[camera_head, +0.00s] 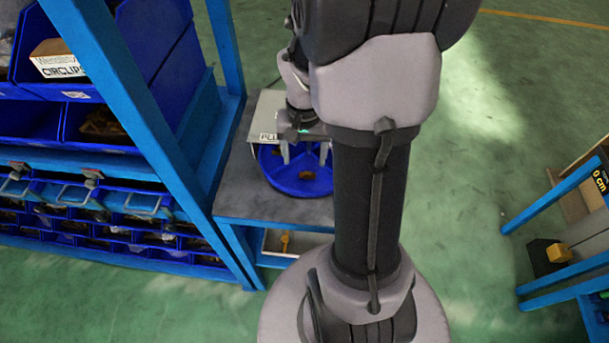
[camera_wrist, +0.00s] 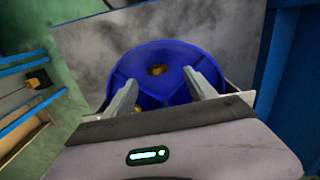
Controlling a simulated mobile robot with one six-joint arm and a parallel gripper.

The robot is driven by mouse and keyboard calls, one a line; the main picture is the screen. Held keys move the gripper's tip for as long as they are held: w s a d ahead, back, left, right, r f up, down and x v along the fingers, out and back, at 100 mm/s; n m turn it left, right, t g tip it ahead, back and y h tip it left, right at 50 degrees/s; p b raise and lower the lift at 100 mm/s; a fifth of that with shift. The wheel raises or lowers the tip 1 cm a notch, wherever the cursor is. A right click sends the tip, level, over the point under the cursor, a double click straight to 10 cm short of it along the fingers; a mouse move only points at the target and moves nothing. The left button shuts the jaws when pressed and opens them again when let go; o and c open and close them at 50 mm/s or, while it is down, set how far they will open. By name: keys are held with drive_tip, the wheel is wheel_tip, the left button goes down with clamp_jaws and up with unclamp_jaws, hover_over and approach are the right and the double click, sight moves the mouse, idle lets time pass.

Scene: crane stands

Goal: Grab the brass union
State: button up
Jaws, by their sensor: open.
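A small brass-coloured piece (camera_head: 306,176) lies in a round blue tray (camera_head: 285,184) with compartments, on the grey top of a blue stand. In the wrist view the brass piece (camera_wrist: 157,70) shows inside the far part of the blue tray (camera_wrist: 178,51). It is too small to tell for sure that it is the union. My gripper (camera_head: 304,160) is open and empty above the tray, pointing down. In the wrist view my gripper's fingers (camera_wrist: 161,80) stand apart, with the brass piece between and beyond them. The near part of the tray is hidden by my gripper.
A pale box (camera_head: 265,118) with a partly hidden label stands behind the tray. A blue rack post (camera_head: 140,110) and blue bins (camera_head: 85,205) are close on the left. A lower shelf holds a yellow item (camera_head: 284,242). Green floor is free to the right.

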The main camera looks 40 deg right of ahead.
sight(308, 174)
drive_tip(key=f+b, duration=0.1)
drive_tip(key=f, duration=0.1)
drive_tip(key=f+b, duration=0.1)
drive_tip(key=f, duration=0.1)
drive_tip(key=f+b, duration=0.1)
drive_tip(key=f, duration=0.2)
drive_tip(key=shift+s+d+f, duration=0.1)
drive_tip(key=shift+s+d, duration=0.05)
drive_tip(key=shift+d, duration=0.25)
drive_tip(key=shift+r, duration=0.2)
drive_tip(key=shift+c, duration=0.3)
clamp_jaws()
